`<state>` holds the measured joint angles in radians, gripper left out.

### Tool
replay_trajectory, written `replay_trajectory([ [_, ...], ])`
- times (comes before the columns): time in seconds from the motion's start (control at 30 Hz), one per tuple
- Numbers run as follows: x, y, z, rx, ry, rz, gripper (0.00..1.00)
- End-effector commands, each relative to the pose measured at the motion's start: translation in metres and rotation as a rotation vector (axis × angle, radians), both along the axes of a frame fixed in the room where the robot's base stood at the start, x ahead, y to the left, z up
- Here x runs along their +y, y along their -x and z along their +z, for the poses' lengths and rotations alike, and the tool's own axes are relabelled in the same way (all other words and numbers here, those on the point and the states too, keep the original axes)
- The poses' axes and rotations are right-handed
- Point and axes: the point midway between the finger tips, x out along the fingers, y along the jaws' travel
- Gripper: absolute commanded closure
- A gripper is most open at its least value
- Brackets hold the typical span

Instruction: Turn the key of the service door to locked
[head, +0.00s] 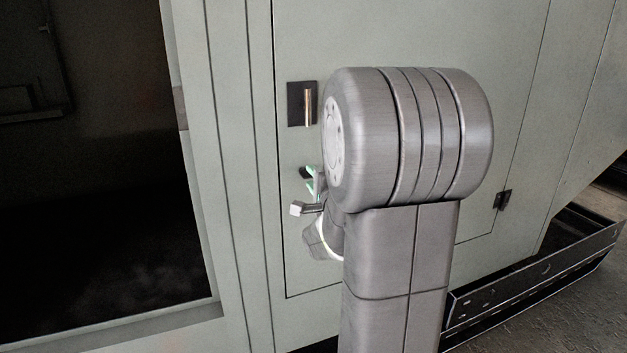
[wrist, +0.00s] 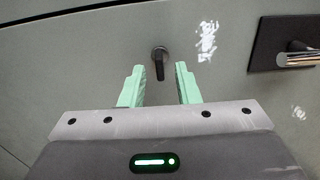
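The service door (head: 420,40) is a grey-green panel and looks shut. Its key (wrist: 160,64) is small and dark, in a round lock on the door; in the wrist view its grip points down the picture. My gripper (wrist: 160,72) is open, with one pale green finger on each side of the key and a visible gap on both sides. The fingertips look close to the key, but I cannot tell how far they reach over it. In the head view my gripper (head: 312,183) is at the door's left part, below the handle, partly hidden by my arm.
A metal bar handle (head: 307,107) on a dark plate is above my gripper; it also shows in the wrist view (wrist: 297,60). A dark opening (head: 90,190) lies left of the door. A small black fitting (head: 503,200) is at the door's right edge. A dark rail (head: 540,275) runs low at right.

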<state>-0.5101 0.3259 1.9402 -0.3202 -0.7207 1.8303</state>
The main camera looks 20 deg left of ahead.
Motion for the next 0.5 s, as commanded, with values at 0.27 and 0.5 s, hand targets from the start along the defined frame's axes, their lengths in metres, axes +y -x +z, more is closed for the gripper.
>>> replay_trajectory([
  [0.27,-0.022,0.024,0.000,-0.001,0.000,-0.002,0.71],
  [0.5,-0.057,0.064,0.000,-0.001,0.000,-0.003,0.71],
])
